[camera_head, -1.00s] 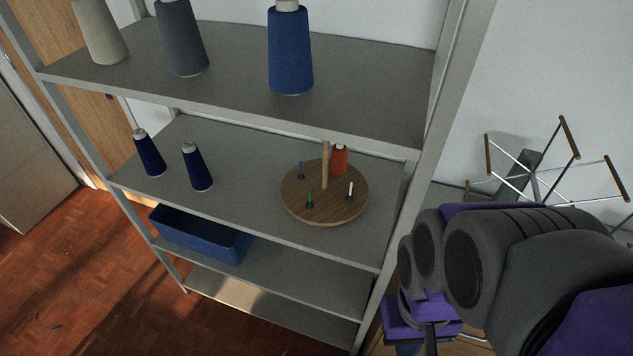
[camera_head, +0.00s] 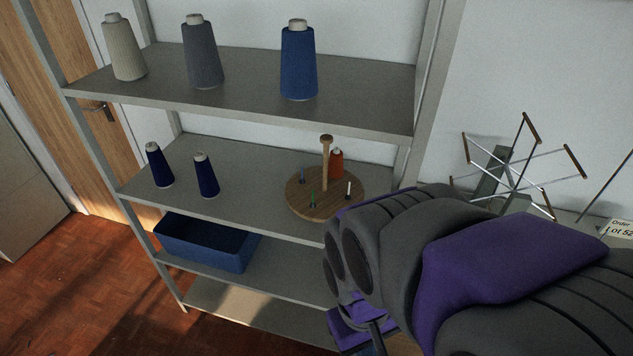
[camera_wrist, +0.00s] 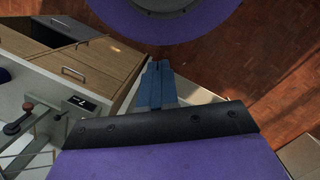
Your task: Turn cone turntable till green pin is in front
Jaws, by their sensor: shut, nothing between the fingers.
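The round wooden turntable (camera_head: 297,206) sits on the middle shelf, at its right end, in the head view. A wooden post with a knob (camera_head: 325,160) stands up from it. The green pin (camera_head: 313,200) is at the near side, left of the post's foot. A blue pin (camera_head: 302,175) is at the far left, a white pin (camera_head: 348,189) at the right. An orange cone (camera_head: 337,163) stands at the back.
The shelf above (camera_head: 250,88) holds several large cones. Two dark blue cones (camera_head: 206,176) stand left of the turntable. A blue bin (camera_head: 207,243) sits on the shelf below. A spoked yarn winder (camera_head: 513,187) stands at the right.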

